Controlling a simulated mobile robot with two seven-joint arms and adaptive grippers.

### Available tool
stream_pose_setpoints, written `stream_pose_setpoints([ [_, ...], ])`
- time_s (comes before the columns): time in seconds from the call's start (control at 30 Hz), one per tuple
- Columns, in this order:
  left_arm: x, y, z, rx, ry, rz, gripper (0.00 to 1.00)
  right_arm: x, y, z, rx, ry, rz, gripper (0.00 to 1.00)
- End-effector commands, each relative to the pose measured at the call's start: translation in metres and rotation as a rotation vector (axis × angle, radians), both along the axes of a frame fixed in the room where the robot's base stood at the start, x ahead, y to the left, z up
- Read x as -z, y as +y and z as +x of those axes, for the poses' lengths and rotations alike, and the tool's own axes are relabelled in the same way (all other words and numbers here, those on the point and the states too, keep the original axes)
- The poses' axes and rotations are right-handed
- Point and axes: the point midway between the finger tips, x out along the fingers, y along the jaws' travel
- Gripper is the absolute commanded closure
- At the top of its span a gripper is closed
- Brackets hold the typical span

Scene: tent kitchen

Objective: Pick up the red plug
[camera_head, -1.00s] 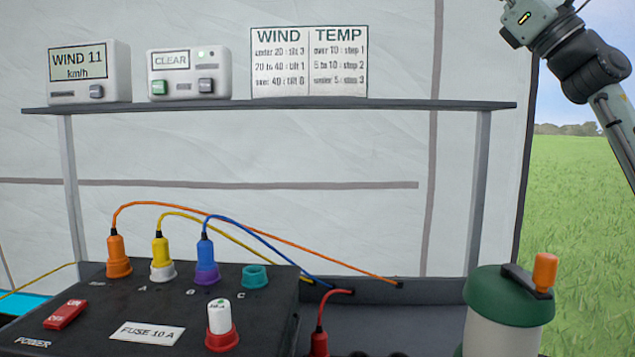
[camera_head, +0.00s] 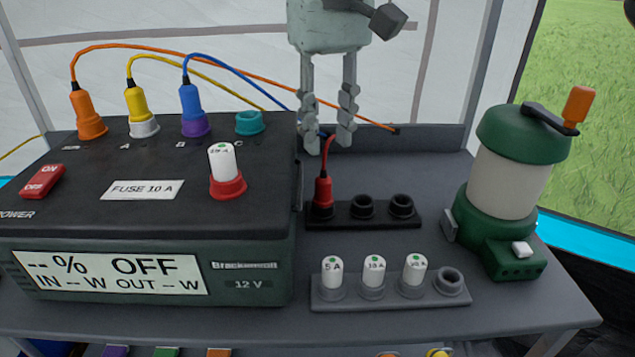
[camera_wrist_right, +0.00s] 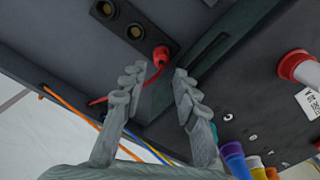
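The red plug (camera_head: 323,190) stands upright in the left socket of a black socket strip (camera_head: 378,214), its red cable rising from its top. It also shows in the right wrist view (camera_wrist_right: 161,54), just beyond the fingertips. My right gripper (camera_head: 328,148) hangs with its fingers pointing down, above and slightly behind the plug. Its fingers are apart with nothing between them that I can see as held; the wrist view also shows the gripper (camera_wrist_right: 160,80) open. The red cable passes close to the fingertips. My left gripper is not in view.
A dark power box (camera_head: 90,240) with orange, yellow and blue plugs stands to the left, close to the gripper. A grey fuse holder (camera_head: 390,295) stands in front, and a green-and-white hand-cranked canister (camera_head: 505,185) to the right. Bare table (camera_head: 400,250) lies between.

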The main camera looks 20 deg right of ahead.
Motion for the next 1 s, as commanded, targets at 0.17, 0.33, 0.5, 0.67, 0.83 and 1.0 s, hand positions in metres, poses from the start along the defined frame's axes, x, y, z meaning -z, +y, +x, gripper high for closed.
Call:
stream_pose_setpoints([
  [0.17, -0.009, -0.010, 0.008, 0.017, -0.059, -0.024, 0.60, 0.029, 0.000, 0.000, 0.001, 0.001, 0.000, 0.70],
  [0.33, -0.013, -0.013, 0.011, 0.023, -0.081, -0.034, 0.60, 0.041, 0.001, 0.000, 0.002, 0.001, 0.003, 0.70],
  [0.5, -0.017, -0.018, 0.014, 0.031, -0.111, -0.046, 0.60, 0.063, 0.003, 0.003, 0.001, 0.001, 0.002, 0.70],
  [0.67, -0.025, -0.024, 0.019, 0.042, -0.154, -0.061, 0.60, 0.084, 0.004, 0.004, 0.002, 0.000, 0.004, 0.70],
  [0.83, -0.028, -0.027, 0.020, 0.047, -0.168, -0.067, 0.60, 0.091, 0.004, 0.004, 0.002, 0.000, 0.004, 0.70],
  [1.0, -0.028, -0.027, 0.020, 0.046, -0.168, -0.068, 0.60, 0.090, 0.004, 0.004, 0.002, 0.000, 0.005, 0.72],
])
